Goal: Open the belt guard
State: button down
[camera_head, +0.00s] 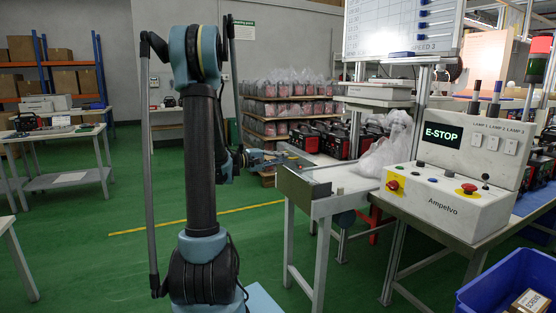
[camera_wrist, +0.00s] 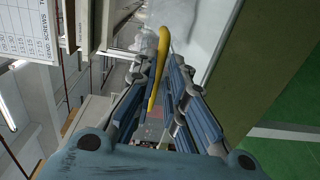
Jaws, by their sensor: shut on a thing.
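A yellow bar-like handle (camera_wrist: 157,72) lies between the two fingers of my gripper (camera_wrist: 161,76) in the wrist view. My gripper is shut on it, and the fingers hide part of its sides. A pale, smooth surface (camera_wrist: 200,30) lies beside the handle; I cannot tell whether it is the belt guard. In the head view my gripper (camera_head: 282,157) reaches right, behind my arm, to the near end of the belt table (camera_head: 325,207). The guard's outline and its hinge are not clear in either view.
The grey control box (camera_head: 445,200) with an E-STOP display stands right of the belt table. Clear plastic bags (camera_head: 385,152) lie on the table. A blue crate (camera_head: 485,290) is at the lower right. Green floor (camera_head: 100,250) is open at left.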

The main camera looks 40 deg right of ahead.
jog(key=shift+s+d+f, duration=0.1)
jog(key=shift+s+f, duration=0.05)
jog(key=shift+f, duration=0.15)
jog(key=c, duration=2)
grip_release()
jog(key=shift+c, duration=0.2)
jog(key=o, duration=0.4)
jog(key=shift+d+f, duration=0.15)
jog(key=shift+c, duration=0.2)
jog(key=w+a, duration=0.2)
jog(key=a, duration=1)
jog(key=shift+w+r, duration=0.25)
jog(key=shift+r, duration=0.15)
